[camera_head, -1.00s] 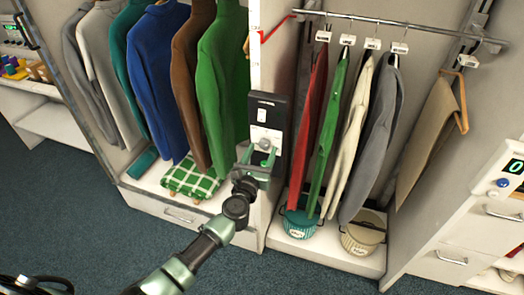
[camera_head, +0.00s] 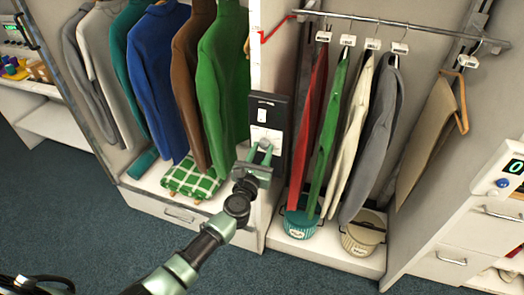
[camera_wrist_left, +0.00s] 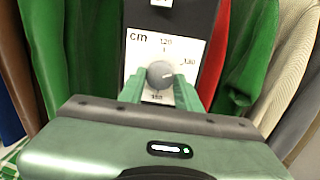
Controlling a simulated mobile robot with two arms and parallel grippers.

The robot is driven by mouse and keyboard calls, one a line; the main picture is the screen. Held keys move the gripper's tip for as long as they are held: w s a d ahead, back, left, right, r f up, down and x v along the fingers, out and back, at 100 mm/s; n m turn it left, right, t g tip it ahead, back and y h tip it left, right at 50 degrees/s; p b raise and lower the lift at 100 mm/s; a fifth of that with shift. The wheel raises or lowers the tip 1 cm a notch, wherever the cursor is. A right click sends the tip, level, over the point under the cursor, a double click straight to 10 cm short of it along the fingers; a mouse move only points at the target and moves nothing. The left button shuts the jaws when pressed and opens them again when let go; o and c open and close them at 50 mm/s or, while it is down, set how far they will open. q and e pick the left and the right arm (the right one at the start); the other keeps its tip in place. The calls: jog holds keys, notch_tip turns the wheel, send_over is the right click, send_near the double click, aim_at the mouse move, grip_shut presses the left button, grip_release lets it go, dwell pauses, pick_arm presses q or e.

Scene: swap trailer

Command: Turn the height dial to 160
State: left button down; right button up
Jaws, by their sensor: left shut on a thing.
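The height dial is a grey round knob (camera_wrist_left: 160,75) on a white scale plate (camera_wrist_left: 138,54) marked "cm". "120" is at the top and a number that looks like 130 at the right; a number at the bottom is partly covered and hard to read. A small light mark on the knob points roughly right. The plate is on a dark panel (camera_head: 268,103) on the wardrobe's divider post. My left gripper (camera_head: 262,150) is at the panel, its green fingers on either side of the knob, shut on it. My right gripper is not in view.
Sweaters (camera_head: 222,85) hang left of the panel, above a green checked folded cloth (camera_head: 192,180). Open floor (camera_head: 70,210) lies in front.

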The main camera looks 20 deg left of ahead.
pick_arm(q)
jog(key=m, duration=0.9)
jog(key=shift+a+f+m, duration=0.1)
jog(key=shift+m, duration=0.2)
jog(key=m, duration=0.4)
jog(key=shift+m+t+h, duration=0.3)
jog(key=shift+m+h, duration=0.1)
jog(key=m, duration=0.5)
jog(key=shift+a, duration=0.1)
jog(key=m+p, duration=0.1)
jog(key=m, duration=0.2)
jog(key=shift+m+h, duration=0.3)
jog(key=shift+m, duration=0.1)
jog(key=m, duration=0.2)
jog(key=m+p, duration=0.1)
jog(key=m, duration=0.1)
jog(key=shift+r+m, duration=0.2)
jog(key=shift+m, duration=0.1)
jog(key=m+p, duration=0.1)
jog(key=m, duration=0.3)
jog(key=shift+m+h, duration=0.3)
jog(key=shift+m+p, duration=0.3)
jog(key=shift+m, duration=1.6)
